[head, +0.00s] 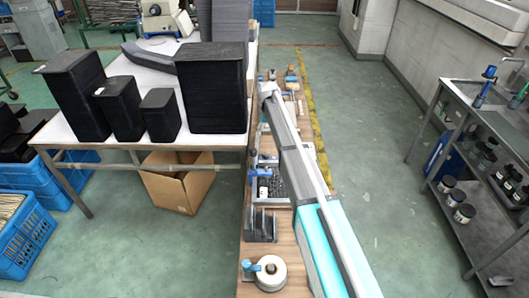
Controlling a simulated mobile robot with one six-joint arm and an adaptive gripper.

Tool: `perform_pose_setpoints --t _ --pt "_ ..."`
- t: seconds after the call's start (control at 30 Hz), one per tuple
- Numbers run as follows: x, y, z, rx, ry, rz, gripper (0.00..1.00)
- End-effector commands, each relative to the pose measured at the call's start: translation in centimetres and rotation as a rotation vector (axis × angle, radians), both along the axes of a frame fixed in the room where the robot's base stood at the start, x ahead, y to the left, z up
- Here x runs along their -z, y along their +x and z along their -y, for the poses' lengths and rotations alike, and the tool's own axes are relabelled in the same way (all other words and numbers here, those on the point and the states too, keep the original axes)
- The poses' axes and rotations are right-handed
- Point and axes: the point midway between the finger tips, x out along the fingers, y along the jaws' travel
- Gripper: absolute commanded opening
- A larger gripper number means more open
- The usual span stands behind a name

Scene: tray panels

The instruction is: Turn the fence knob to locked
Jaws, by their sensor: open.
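A long narrow wooden bench (249,283) runs away from me beside the white table. I cannot tell for sure which part is the fence knob. At the near end sits a round pale disc (270,274) with a blue piece (250,265) at its left. Further along, another blue piece (262,172) sits by a dark tray (280,188).
Black bins (210,88) stand on the white table (195,134) at left, with a cardboard box (178,183) below. Blue crates (25,235) are at far left. A metal shelf (455,228) stands at right. The green floor (375,150) between bench and shelf is clear.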

Motion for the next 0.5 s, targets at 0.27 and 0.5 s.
perform_pose_setpoints --t 0.27,0.5 --pt "-0.13 0.80 -0.68 -0.010 0.000 0.000 0.82" --pt "-0.07 0.78 -0.71 -0.010 0.000 0.000 0.82"
